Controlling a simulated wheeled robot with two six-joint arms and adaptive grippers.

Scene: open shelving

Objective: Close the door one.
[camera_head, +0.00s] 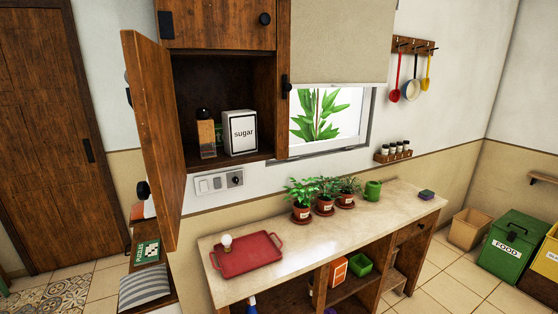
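A wooden cabinet door (155,140) stands wide open at the left of the wall cabinet, swung out toward me. I cannot tell whether this is door one, as no label shows. Its outer face is mostly hidden, and a small dark piece shows past its left edge. The open compartment (235,80) holds a white sugar box (240,132) and a dark-topped jar (205,133). Above it, another cabinet door (220,22) with a round black knob is shut. Neither of my grippers is in view.
Bins (510,248) stand at the right. A closed wooden room door (45,130) is at the left. Floor shows between it and the cabinet.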

